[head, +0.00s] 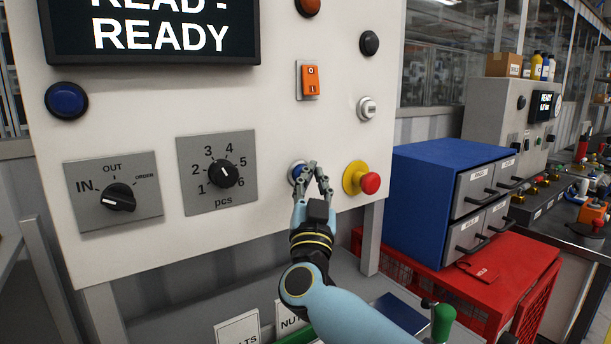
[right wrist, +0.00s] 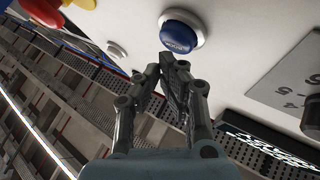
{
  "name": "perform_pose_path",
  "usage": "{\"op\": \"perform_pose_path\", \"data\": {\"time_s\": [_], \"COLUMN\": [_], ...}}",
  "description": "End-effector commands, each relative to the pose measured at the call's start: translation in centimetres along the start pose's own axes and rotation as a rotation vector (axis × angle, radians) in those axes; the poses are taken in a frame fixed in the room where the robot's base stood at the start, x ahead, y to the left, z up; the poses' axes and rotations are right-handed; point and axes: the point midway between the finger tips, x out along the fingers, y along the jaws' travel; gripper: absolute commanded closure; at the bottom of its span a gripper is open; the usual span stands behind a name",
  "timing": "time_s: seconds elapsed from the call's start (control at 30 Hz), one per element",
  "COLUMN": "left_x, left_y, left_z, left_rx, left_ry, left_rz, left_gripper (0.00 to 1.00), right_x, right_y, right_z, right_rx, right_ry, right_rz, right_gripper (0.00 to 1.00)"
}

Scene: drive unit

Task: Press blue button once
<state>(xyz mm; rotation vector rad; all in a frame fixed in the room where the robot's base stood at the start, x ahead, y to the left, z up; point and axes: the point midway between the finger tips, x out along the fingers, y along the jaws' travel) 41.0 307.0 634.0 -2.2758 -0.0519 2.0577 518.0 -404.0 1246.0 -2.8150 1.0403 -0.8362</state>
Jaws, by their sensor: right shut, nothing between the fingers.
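A blue button (head: 296,172) in a pale ring sits low on the white panel, left of the red stop knob. In the head view my right gripper (head: 316,170) is in front of it and partly covers it. In the right wrist view the blue button (right wrist: 179,35) shows clearly, just beyond the closed fingertips of my right gripper (right wrist: 170,62). The fingers are shut and empty. A small gap seems to lie between fingertips and button, but contact is hard to tell. Another blue button (head: 66,100) is at the panel's upper left. My left gripper is not in view.
The red stop knob (head: 370,183) on its yellow base is close right of my gripper. The panel also has a rotary pcs dial (head: 223,174), an IN/OUT selector (head: 118,198) and an orange switch (head: 310,79). A blue drawer cabinet (head: 420,205) stands right, on a red crate (head: 515,262).

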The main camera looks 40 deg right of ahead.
Motion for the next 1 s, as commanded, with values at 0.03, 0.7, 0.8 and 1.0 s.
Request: {"op": "perform_pose_path", "data": {"time_s": [0.03, 0.7, 0.8, 1.0], "left_x": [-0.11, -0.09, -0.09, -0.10], "left_y": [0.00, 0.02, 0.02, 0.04], "left_z": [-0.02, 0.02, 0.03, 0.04], "left_rx": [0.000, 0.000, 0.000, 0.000], "left_ry": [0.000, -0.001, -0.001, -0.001], "left_rz": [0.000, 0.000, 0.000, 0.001], "left_gripper": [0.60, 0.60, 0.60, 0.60], "right_x": [0.12, 0.38, 0.47, 0.63], "right_y": [-0.08, -0.28, -0.34, -0.46], "right_z": [0.05, 0.27, 0.34, 0.48], "right_rx": [0.000, -0.001, -0.001, -0.001], "right_ry": [-0.001, 0.000, 0.000, 0.000], "right_rz": [0.000, 0.000, 0.000, 0.000], "right_gripper": [1.00, 1.00, 1.00, 1.00]}}
